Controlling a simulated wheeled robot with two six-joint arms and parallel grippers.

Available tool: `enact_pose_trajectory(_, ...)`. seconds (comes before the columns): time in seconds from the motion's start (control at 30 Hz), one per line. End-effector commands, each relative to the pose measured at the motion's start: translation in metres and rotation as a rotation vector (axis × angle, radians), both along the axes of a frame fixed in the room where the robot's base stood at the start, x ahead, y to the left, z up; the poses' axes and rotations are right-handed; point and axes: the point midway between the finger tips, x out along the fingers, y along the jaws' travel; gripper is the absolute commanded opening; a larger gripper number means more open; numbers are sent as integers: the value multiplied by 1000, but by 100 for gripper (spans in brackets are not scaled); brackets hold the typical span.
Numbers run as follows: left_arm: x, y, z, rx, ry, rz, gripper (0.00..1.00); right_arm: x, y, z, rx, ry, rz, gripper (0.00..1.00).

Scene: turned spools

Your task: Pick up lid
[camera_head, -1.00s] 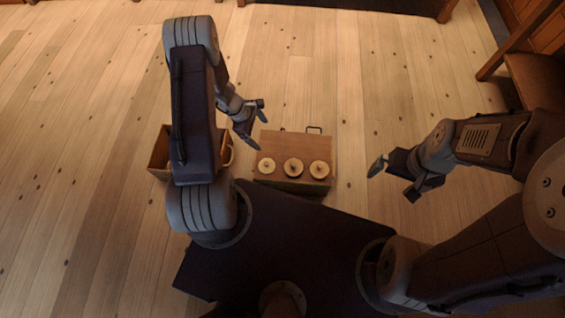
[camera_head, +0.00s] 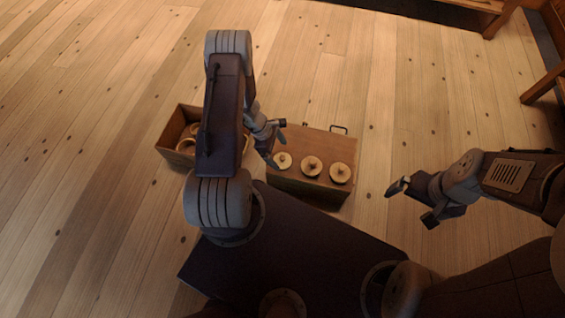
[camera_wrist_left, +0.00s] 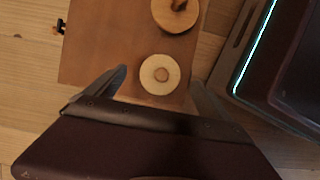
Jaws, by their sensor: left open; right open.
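I cannot tell for sure which piece is the lid. My left gripper (camera_head: 275,144) is open and empty at the box's left end, by the left piece. In the left wrist view, a pale disc (camera_wrist_left: 160,75) with a small round centre lies between the open fingers. A darker disc with a knob (camera_wrist_left: 174,17) is beyond it. My right gripper (camera_head: 408,207) is open and empty, right of the box.
Wooden furniture is at the upper right.

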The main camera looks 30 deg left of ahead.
Motion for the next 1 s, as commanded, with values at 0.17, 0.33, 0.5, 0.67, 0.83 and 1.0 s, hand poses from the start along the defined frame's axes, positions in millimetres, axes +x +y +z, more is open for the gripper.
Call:
enact_pose_trajectory(0.17, 1, -15, -34, -1, 1, -3, 93, 0, 0, -33, 0, 1, 0, 100)
enact_pose_trajectory(0.33, 2, -17, -35, -1, 0, 0, 93, 0, 0, -32, 0, 1, 0, 100)
enact_pose_trajectory(0.5, 2, -17, -34, -1, 0, 0, 79, 0, 0, -32, 0, 1, 0, 100)
enact_pose_trajectory(0.67, 2, -17, -34, -1, 0, 0, 34, 0, 0, -32, 0, 1, 0, 100)
enact_pose_trajectory(0.83, 2, -16, -34, -1, 1, 0, 28, 0, 0, -32, 0, 1, 0, 100)
enact_pose_trajectory(1.0, 2, -16, -27, -1, -1, -1, 28, 0, 0, -26, 0, 1, 0, 100)
